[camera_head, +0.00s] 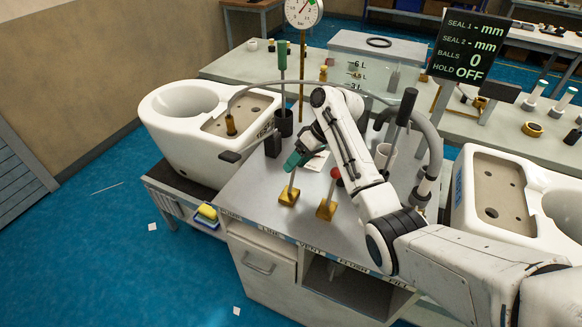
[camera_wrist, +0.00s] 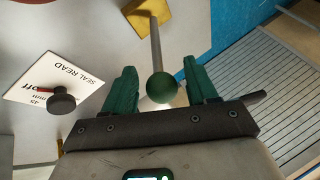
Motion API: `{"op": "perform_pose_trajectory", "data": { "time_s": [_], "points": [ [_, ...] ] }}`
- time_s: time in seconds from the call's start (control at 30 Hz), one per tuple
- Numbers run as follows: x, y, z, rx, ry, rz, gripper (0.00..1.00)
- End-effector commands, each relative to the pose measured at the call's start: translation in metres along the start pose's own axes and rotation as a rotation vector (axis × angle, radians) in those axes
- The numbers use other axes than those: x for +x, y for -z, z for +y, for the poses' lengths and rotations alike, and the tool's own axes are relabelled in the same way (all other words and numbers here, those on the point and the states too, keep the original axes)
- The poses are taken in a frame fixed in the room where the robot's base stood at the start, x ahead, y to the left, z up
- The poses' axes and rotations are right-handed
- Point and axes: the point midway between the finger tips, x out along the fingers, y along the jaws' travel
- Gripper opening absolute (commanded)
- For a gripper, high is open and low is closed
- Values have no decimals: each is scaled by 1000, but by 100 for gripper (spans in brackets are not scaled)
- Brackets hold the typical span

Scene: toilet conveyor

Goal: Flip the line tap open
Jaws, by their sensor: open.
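The line tap is a thin metal lever with a green ball knob (camera_wrist: 162,87) on a gold base (camera_head: 288,198), above the LINE label on the bench front edge. Its lever stands up, slightly tilted, in the head view. My gripper (camera_head: 297,158) is over the top of this lever and hides the knob there. In the wrist view, my gripper (camera_wrist: 162,78) is open, with the green ball between its two green fingers and gaps showing on both sides. A similar tap with a red knob (camera_head: 335,172) stands just right of it on its own gold base (camera_head: 326,210).
A white toilet bowl (camera_head: 165,150) is at the left and another (camera_head: 482,200) at the right. A dark cup (camera_head: 284,122) with a green-handled tool stands behind the taps. A printed card (camera_wrist: 58,85) lies beside my gripper. A yellow sponge (camera_head: 207,211) sits low at left.

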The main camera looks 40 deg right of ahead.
Motion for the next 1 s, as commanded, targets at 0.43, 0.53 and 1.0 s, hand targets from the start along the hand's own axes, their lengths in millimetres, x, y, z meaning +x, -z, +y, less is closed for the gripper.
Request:
{"op": "perform_pose_trajectory", "data": {
  "time_s": [0.43, 0.53, 1.0],
  "points": [
    [36, -1, 0, 1, -1, 0, 57],
    [36, -1, 0, 1, -1, 0, 57],
    [36, 0, 0, 1, -1, 0, 21]
  ]
}}
